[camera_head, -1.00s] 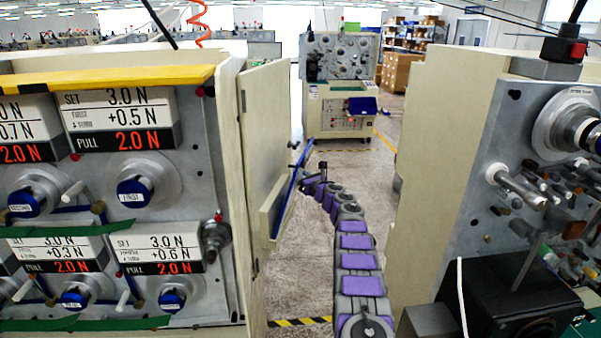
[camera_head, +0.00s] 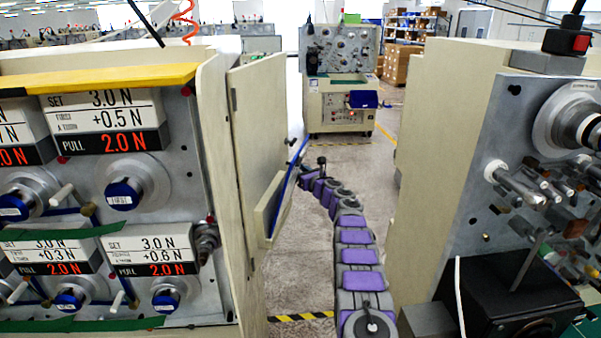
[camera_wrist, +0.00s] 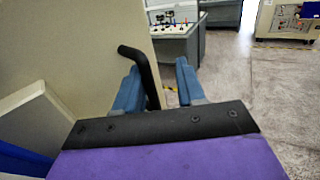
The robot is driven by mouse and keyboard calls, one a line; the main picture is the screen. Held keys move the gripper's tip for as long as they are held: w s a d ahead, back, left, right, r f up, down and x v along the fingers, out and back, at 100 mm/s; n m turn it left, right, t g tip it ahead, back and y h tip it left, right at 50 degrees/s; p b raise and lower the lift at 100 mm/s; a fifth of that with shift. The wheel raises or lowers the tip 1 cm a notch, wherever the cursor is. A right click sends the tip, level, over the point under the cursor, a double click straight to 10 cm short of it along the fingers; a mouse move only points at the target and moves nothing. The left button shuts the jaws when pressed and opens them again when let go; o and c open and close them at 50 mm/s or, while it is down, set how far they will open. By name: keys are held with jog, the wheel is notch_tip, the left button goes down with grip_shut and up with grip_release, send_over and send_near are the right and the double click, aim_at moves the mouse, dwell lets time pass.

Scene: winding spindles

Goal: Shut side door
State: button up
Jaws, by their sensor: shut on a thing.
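The side door (camera_head: 258,130) is a tall cream panel on the right side of the left machine. It stands open, angled out into the aisle, with a shallow box-like ledge low on its outer part. My gripper (camera_head: 305,172) is small in the head view, beside the door's outer edge. In the wrist view, the blue-grey fingers of my gripper (camera_wrist: 160,88) straddle a bent black handle (camera_wrist: 143,66). The handle lies against the left finger, and its lower end is hidden behind the dark gripper body. The door's cream panel (camera_wrist: 60,40) fills the left of that view.
The left machine (camera_head: 170,180) has spindles and tension signs. Another machine (camera_head: 415,170) borders the aisle on the right. My arm lies along the narrow floor strip between them. A third machine (camera_head: 340,90) stands farther back. Striped floor tape (camera_head: 300,317) crosses the near aisle.

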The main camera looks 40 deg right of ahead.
jog(key=shift+w+a+f, duration=0.1)
jog(key=shift+w+a, duration=0.05)
jog(key=shift+a, duration=0.15)
jog(key=shift+d, duration=0.1)
jog(key=s+a+b, duration=0.1)
jog(key=s+b, duration=0.5)
jog(key=s, duration=1.1)
jog(key=shift+a+b, duration=0.3)
jog(key=shift+s+f, duration=0.1)
